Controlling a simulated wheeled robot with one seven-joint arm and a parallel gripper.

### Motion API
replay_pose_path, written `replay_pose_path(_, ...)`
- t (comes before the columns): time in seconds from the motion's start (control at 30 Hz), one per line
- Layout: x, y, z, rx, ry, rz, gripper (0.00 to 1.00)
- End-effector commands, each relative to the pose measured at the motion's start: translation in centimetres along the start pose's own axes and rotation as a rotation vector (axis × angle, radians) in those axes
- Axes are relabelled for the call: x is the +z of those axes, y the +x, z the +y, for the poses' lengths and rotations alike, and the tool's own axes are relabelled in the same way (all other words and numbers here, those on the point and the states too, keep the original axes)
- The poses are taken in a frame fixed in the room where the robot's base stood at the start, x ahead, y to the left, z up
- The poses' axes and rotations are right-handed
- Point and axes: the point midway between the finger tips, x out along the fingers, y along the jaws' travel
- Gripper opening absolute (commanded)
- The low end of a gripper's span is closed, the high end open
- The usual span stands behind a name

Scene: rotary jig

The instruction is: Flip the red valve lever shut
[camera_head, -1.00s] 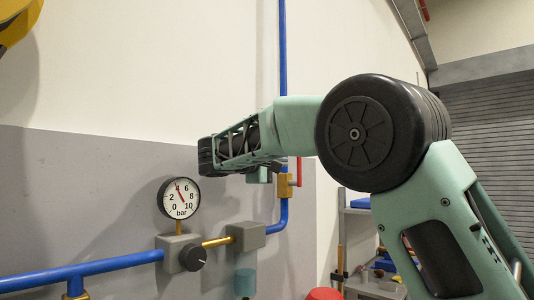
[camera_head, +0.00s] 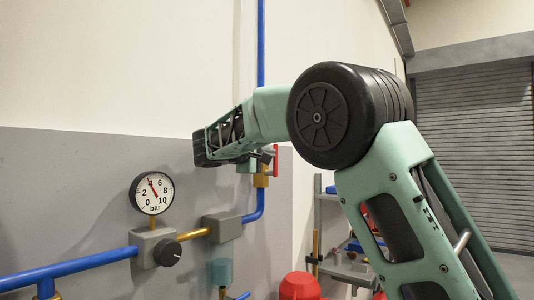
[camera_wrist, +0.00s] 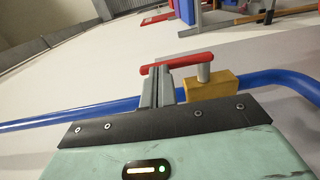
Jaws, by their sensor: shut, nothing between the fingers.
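The red valve lever (camera_head: 276,160) stands upright beside a brass valve body (camera_head: 261,181) on the blue pipe in the head view. In the wrist view the red lever (camera_wrist: 180,63) runs across above the brass body (camera_wrist: 212,86), joined to it by a short post. My gripper (camera_head: 267,156) is at the lever's left in the head view. In the wrist view my gripper (camera_wrist: 158,75) is shut and empty, its grey fingertips close against the lever's bar near its left end. I cannot tell whether they touch.
The blue pipe (camera_head: 261,60) runs up the wall. A pressure gauge (camera_head: 151,193), a black knob (camera_head: 167,253) and a grey block (camera_head: 222,227) are lower left. A shelf (camera_head: 347,270) and a red rounded object (camera_head: 299,287) stand at lower right.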

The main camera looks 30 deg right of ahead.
Motion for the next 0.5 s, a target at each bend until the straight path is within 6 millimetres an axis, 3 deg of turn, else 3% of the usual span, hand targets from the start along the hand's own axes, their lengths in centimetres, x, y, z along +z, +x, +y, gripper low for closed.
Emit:
replay_pose_path(0.37, 0.1, 1.6, 1.3, -0.239, 0.007, -0.002, 0.00)
replay_pose_path(0.5, 0.0, 2.5, 1.1, -0.242, 0.002, -0.001, 0.00)
